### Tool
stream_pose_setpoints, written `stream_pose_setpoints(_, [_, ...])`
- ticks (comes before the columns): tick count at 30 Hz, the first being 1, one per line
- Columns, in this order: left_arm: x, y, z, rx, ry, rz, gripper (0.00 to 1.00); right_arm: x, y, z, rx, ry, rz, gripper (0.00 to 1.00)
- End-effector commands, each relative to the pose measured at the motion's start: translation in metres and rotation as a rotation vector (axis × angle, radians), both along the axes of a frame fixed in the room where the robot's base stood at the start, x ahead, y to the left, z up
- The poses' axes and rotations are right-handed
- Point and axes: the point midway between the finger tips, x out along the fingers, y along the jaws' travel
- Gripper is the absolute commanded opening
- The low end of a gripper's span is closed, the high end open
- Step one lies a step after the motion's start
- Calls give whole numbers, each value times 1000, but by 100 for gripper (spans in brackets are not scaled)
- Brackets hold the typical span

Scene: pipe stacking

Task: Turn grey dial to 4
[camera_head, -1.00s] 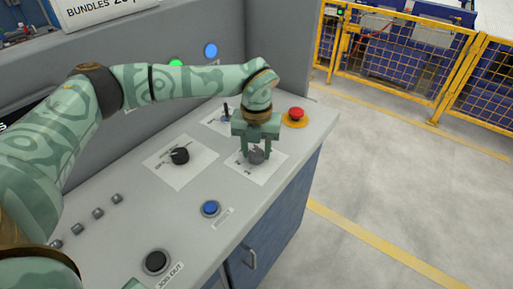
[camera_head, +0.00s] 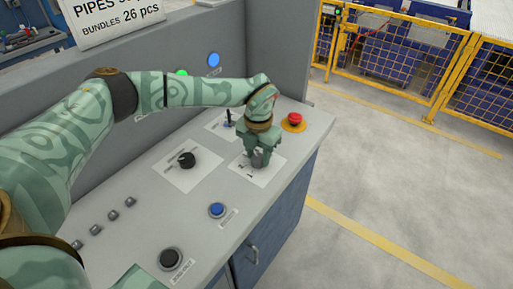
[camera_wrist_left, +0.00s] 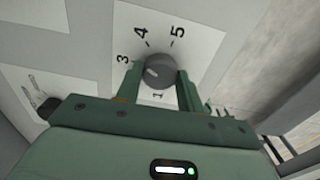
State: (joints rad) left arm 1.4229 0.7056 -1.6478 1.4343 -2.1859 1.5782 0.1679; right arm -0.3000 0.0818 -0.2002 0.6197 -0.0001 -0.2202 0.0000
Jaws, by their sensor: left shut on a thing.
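The grey dial (camera_head: 258,161) sits on a white numbered plate on the sloped console, mostly hidden by my left gripper (camera_head: 259,154) in the head view. The left wrist view shows the dial (camera_wrist_left: 161,70) between the two fingers, which are shut on its sides. A white mark on the dial points left, roughly towards the 3 side. The digits 1, 3, 4 and 5 show around it; the place of the 2 is hidden by a finger. My right gripper is not in view.
A black dial (camera_head: 187,160) is left of the grey one. A red button (camera_head: 294,119) on a yellow base is beyond it, with a small lever (camera_head: 229,118) nearby. A blue button (camera_head: 217,210) and a black button (camera_head: 170,258) are nearer. The console's right edge is close.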

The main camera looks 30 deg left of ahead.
Motion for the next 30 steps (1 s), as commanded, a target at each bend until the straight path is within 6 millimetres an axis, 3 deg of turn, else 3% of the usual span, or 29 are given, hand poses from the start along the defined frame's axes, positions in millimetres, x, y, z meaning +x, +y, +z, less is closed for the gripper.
stream_pose_setpoints(3, [0, 0, 6, 0, -3, -96, 15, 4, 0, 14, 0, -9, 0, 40])
stream_pose_setpoints(15, [1, 0, 3, -1, -4, -348, 15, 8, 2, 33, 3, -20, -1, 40])
stream_pose_setpoints(30, [2, 0, 1, 0, -5, -423, 15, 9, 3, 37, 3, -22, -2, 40])
